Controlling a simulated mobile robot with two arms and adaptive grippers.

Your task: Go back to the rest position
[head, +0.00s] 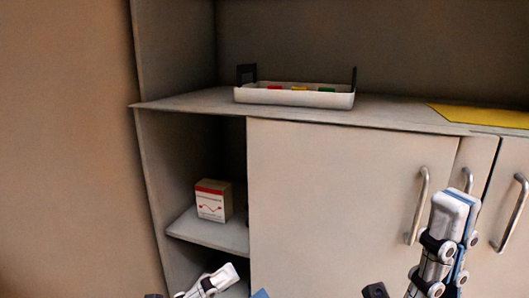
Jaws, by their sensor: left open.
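My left gripper (240,283) shows only in part at the bottom edge, below the shelf opening. A pale fingertip and a bit of blue stand apart there, and it is open with nothing seen in it. My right gripper (452,212) points up at the lower right, in front of the cabinet door handles. Its pale fingers overlap in this view, so I cannot tell whether they are open or shut. No object shows in it. Most of both arms is out of the picture.
A white tray (295,98) with dark end handles and small coloured items stands on the cabinet top (200,106). A yellow sheet (480,116) lies at right. A red-and-white box (212,203) sits on the open shelf (205,230). Cabinet doors (340,190) with metal handles (418,205) are shut.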

